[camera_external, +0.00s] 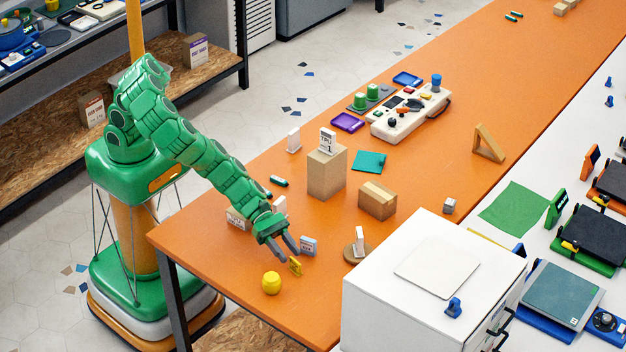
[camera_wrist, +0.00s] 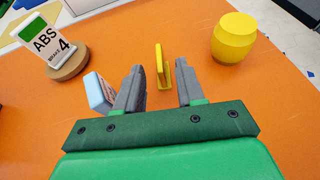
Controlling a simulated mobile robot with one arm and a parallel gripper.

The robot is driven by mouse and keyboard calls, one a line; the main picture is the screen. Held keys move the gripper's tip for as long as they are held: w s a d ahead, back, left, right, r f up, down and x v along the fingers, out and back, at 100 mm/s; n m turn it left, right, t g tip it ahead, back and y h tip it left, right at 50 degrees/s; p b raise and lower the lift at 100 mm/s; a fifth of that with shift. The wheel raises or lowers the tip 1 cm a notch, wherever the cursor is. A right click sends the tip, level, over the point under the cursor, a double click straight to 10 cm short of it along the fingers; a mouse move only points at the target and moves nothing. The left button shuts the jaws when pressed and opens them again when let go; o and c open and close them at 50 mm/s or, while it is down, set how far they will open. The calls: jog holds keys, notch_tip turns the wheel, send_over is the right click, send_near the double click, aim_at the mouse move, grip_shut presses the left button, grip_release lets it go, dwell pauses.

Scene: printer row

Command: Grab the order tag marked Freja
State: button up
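I cannot read the name Freja on any tag. A small yellow tag (camera_external: 295,266) stands on the orange table just past my gripper (camera_external: 286,252). In the wrist view the yellow tag (camera_wrist: 162,66) is seen nearly edge-on, between the two fingertips with gaps on both sides. My gripper (camera_wrist: 159,72) is open and holds nothing. A light blue tag (camera_external: 308,246) with small print stands right of the fingers; in the wrist view this blue tag (camera_wrist: 97,92) is partly hidden by the left finger. A pale tag (camera_external: 237,219) with unreadable dark lettering stands left of my forearm.
A yellow barrel-shaped pot (camera_external: 271,283) stands near the yellow tag. An ABS 4 sign (camera_wrist: 45,42) stands on a round wooden base (camera_wrist: 69,66). Cardboard boxes (camera_external: 327,172) and a white cabinet (camera_external: 420,280) lie further right. Bare orange table surrounds the pot.

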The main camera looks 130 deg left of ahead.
aim_at(300, 274)
jog(key=shift+x, duration=3.3)
jog(key=shift+r, duration=0.1)
grip_shut()
